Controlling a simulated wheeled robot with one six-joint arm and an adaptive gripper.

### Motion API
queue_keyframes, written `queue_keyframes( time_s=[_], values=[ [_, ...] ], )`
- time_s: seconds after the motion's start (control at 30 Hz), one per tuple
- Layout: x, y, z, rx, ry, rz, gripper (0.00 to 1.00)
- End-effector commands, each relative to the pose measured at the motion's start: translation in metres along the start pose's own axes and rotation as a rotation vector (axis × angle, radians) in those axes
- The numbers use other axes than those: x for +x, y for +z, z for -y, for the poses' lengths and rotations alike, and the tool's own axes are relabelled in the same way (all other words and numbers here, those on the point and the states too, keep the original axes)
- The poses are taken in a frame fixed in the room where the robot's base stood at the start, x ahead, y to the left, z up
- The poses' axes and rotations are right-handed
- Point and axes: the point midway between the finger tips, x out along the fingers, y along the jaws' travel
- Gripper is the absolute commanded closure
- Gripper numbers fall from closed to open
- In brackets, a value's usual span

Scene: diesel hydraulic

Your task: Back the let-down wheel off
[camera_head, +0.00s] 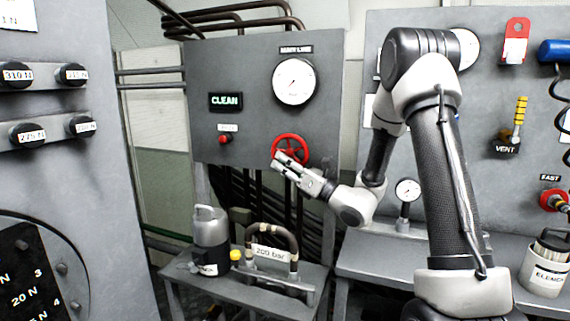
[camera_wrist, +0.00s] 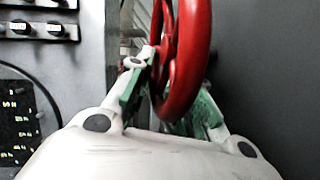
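The red handwheel (camera_head: 290,149) is mounted low on the grey panel below the main-line gauge. I take it as the let-down wheel; its own label cannot be read. My gripper (camera_head: 281,163) is at the lower left part of its rim. In the wrist view the red wheel (camera_wrist: 187,60) stands nearly edge-on, and its rim passes between the fingers of my gripper (camera_wrist: 172,88). One green-padded finger shows on the left of the rim, the other is partly hidden behind it on the right. Whether both pads press on the rim cannot be told.
The panel (camera_head: 235,65) carries a main-line gauge (camera_head: 295,81), a lit CLEAN sign (camera_head: 226,101) and a small red knob (camera_head: 225,139). A second panel (camera_head: 470,110) is at the right.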

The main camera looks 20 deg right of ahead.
Motion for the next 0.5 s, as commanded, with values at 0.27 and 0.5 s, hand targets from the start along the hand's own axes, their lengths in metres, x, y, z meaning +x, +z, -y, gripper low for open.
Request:
queue_keyframes(
  time_s=[0.27,0.5],
  values=[
    [-0.0038,0.0034,0.0028,-0.033,-0.027,-0.132,1.00],
    [-0.0088,0.0024,0.0038,-0.056,-0.050,-0.267,1.00]
  ],
)
